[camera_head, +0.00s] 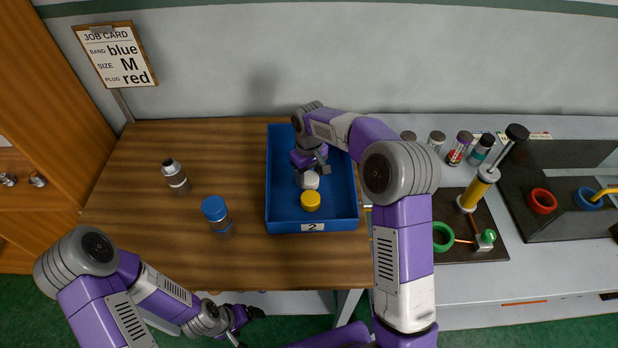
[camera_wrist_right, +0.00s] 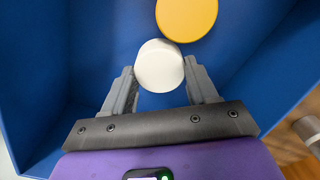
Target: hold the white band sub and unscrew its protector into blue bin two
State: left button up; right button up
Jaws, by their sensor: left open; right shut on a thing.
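Blue bin two (camera_head: 345,212), with a "2" on its front, sits on the wooden table. My right gripper (camera_head: 312,175) is inside the bin, shut on a white protector (camera_head: 311,180), which also shows between the fingers in the right wrist view (camera_wrist_right: 160,66). A yellow protector (camera_head: 311,201) lies on the bin floor beside it. A grey-brown sub (camera_head: 175,177) with a bare silver top stands upright left of the bin; whether its band is white is too small to tell. My left gripper (camera_head: 245,316) is open and empty, low in front of the table.
A sub with a blue protector (camera_head: 215,209) stands between the grey-brown sub and the bin. A bench on the right holds several capped subs, a yellow-bodied tool (camera_head: 478,189), and red (camera_head: 541,201) and blue rings. A job card (camera_head: 115,54) hangs at the back left.

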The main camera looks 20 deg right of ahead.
aim_at(309, 177)
jog(key=shift+f, duration=0.5)
jog(key=shift+f, duration=0.15)
jog(key=o, duration=1.2)
jog(key=shift+c, duration=0.2)
notch_tip(309, 177, up, 12)
jog(key=p, duration=0.3)
jog(key=shift+r, duration=0.25)
